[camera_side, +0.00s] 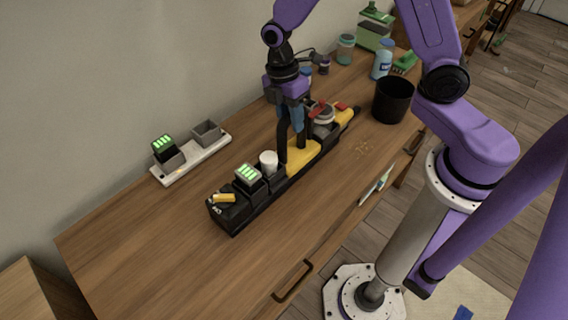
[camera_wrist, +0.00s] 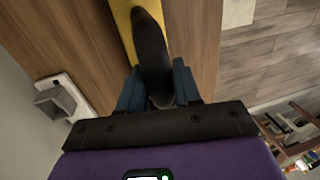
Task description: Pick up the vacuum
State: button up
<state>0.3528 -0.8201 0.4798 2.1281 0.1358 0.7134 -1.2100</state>
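The vacuum (camera_side: 303,155) is a long yellow and black body with a raised black handle, lying on the wooden bench in the side view. In the wrist view the dark handle (camera_wrist: 152,45) of the vacuum runs up between my blue fingers, with yellow body beside it. My gripper (camera_side: 290,122) points down over the handle. In the wrist view my gripper (camera_wrist: 159,85) has one finger against each side of the handle, with no clear gap, so it looks shut on it. The fingertips' lower ends are partly hidden by the handle. No lift off the bench is visible.
A black holder (camera_side: 233,214) with a green-lit battery and a white cup adjoins the vacuum's left end. A white charger strip (camera_side: 195,159) stands behind left. The bench's front left is clear.

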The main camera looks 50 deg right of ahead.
grip_shut()
jog(key=shift+r, duration=0.1)
dwell(1.0)
